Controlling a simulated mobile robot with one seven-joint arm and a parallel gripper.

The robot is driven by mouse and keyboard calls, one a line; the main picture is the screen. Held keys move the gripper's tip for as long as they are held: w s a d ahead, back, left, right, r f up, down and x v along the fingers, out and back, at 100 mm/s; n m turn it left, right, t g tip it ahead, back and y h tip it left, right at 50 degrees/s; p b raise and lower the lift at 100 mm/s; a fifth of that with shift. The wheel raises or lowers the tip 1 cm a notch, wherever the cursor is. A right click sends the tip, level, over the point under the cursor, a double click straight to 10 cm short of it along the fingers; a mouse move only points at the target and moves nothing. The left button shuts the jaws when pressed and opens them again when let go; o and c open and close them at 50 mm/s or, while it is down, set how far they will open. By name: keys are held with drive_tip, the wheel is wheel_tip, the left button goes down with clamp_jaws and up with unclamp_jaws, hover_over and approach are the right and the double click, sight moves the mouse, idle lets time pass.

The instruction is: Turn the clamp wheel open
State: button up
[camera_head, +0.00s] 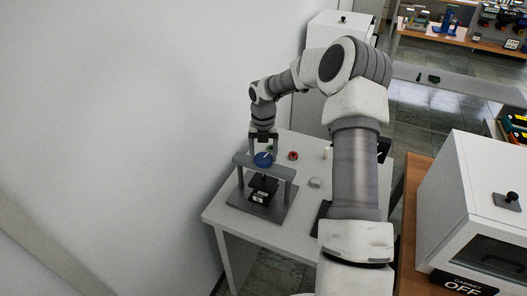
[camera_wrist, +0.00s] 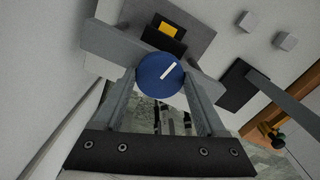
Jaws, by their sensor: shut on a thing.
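The clamp wheel (camera_head: 263,159) is a blue disc with a white line on its top. It sits on the crossbar of a grey press (camera_head: 279,171) on the white table. My gripper (camera_head: 262,149) points down at it from above. In the wrist view the wheel (camera_wrist: 160,76) lies between the two fingertips of my gripper (camera_wrist: 161,84), which is shut on its rim. The white line runs slantwise, up to the right. A black block with a yellow patch (camera_wrist: 168,30) shows beyond the crossbar. The wheel's underside is hidden.
A red round thing (camera_head: 293,156), a small grey block (camera_head: 314,183) and a pale upright piece (camera_head: 327,153) stand on the table (camera_head: 228,216) right of the press. A wall is close on the left. A white cabinet (camera_head: 480,195) stands at the right.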

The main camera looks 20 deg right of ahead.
sight(263, 158)
drive_tip(key=shift+w+r+n+p, duration=0.1)
drive_tip(key=shift+n+p, duration=0.3)
drive_tip(key=shift+n, duration=0.7)
drive_tip(key=o, duration=1.3)
wheel_tip(263, 158, up, 17)
drive_tip(key=shift+r+b, duration=0.2)
drive_tip(key=shift+b, duration=0.65)
